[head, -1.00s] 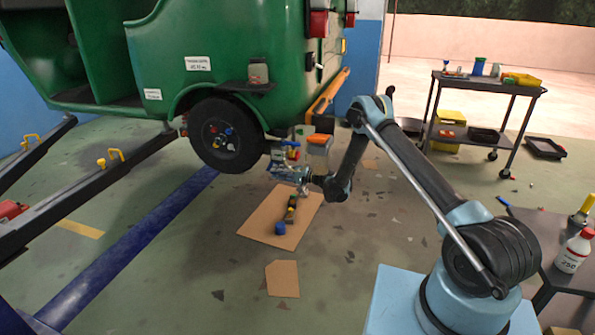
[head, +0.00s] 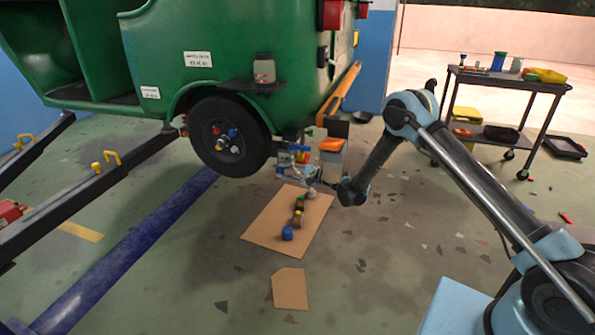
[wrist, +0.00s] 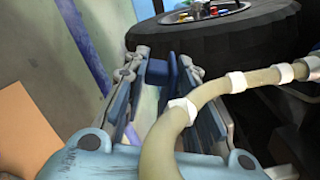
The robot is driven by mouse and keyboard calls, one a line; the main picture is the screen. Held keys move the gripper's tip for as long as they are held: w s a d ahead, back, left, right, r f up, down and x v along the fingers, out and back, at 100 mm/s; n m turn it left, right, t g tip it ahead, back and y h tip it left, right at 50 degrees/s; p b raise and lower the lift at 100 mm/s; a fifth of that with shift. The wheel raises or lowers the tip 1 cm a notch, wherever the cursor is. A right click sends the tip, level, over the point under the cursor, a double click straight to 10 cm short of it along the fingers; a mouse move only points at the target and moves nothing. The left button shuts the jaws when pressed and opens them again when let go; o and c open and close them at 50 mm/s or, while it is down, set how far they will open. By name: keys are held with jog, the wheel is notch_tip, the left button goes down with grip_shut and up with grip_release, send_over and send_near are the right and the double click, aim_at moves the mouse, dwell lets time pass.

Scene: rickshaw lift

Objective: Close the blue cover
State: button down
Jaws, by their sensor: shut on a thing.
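My gripper (head: 284,171) is beside and under the green vehicle's rear, just right of the wheel. In the wrist view its two blue-grey fingers (wrist: 160,75) are closed around a dark blue piece (wrist: 173,68), which I take to be the blue cover. The fingers and a pale hose hide much of it. In the head view a small blue part (head: 299,148) shows just above my gripper, beside a clear container with an orange lid (head: 331,144). I cannot tell how far the cover is open.
The wheel (head: 229,137) is close to my gripper. A cardboard sheet (head: 262,225) with a blue-capped item (head: 288,233) and several small parts lies on the floor below. A jar (head: 264,70) stands on the vehicle's side shelf. A cart (head: 500,82) stands at the right.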

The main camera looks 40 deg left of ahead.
jog(key=shift+w, duration=0.2)
dwell(0.3)
jog(key=c, duration=1.4)
grip_release()
jog(key=shift+f, duration=0.15)
jog(key=shift+c, duration=0.2)
jog(key=shift+s, duration=0.1)
jog(key=shift+d, duration=0.15)
jog(key=v, duration=1.2)
